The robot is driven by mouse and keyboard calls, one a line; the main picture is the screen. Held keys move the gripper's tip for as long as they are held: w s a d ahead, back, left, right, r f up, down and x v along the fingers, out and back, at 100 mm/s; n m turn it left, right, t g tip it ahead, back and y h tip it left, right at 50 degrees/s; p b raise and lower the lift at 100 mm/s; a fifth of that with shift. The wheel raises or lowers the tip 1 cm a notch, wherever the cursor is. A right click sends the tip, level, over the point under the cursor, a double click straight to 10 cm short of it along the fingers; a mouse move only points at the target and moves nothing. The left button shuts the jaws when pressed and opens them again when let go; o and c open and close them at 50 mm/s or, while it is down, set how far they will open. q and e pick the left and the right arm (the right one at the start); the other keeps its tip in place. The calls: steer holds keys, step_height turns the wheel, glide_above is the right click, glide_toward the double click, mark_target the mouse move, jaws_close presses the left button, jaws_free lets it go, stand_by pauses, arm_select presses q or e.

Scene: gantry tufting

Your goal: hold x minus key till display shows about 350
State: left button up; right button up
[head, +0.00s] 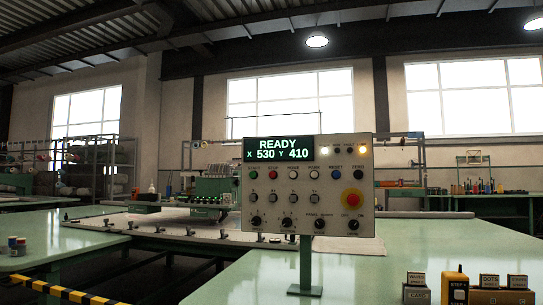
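The control panel (345,232) stands upright on a green post in the middle of the head view. Its display (281,150) reads READY, X 530, Y 410. Below the display is a row of coloured buttons. Under that is a row of small axis keys (283,199), whose labels are too small to read surely, so I cannot tell which one is X minus. Black knobs sit along the bottom, and a red emergency button (352,199) is at the right. Neither of my grippers is in view.
The panel's foot (305,290) rests on a green table (400,262). Small labelled boxes (416,287) and a yellow handheld unit (455,286) stand at the front right. The tufting gantry (214,188) is behind.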

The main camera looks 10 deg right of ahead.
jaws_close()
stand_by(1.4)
